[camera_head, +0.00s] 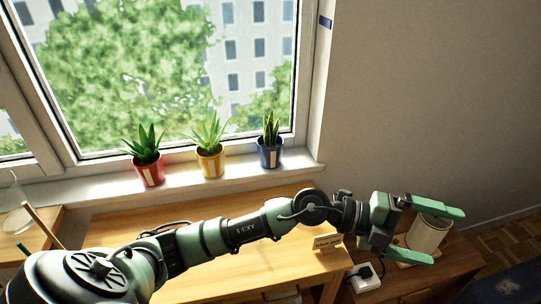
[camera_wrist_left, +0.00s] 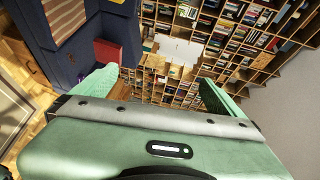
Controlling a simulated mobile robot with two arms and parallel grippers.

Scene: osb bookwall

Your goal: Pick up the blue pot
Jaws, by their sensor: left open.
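The blue pot (camera_head: 270,157) holds an upright green plant and stands on the white windowsill, at the right end of a row of pots in the head view. My left gripper (camera_head: 438,232) is open, with its two green fingers apart, to the right of the pot and nearer to me. In the head view a beige cylinder shows between and behind the fingers; I cannot tell if they touch it. In the left wrist view the gripper (camera_wrist_left: 155,85) faces a bookshelf wall, and the blue pot is not seen there. My right gripper is not in view.
A red pot (camera_head: 149,171) and a yellow pot (camera_head: 211,163) stand left of the blue pot on the windowsill (camera_head: 100,193). A wooden desk (camera_head: 220,280) lies below it. The beige cylinder (camera_head: 428,234) stands on a darker low surface. A white plug (camera_head: 364,279) lies near the desk's edge.

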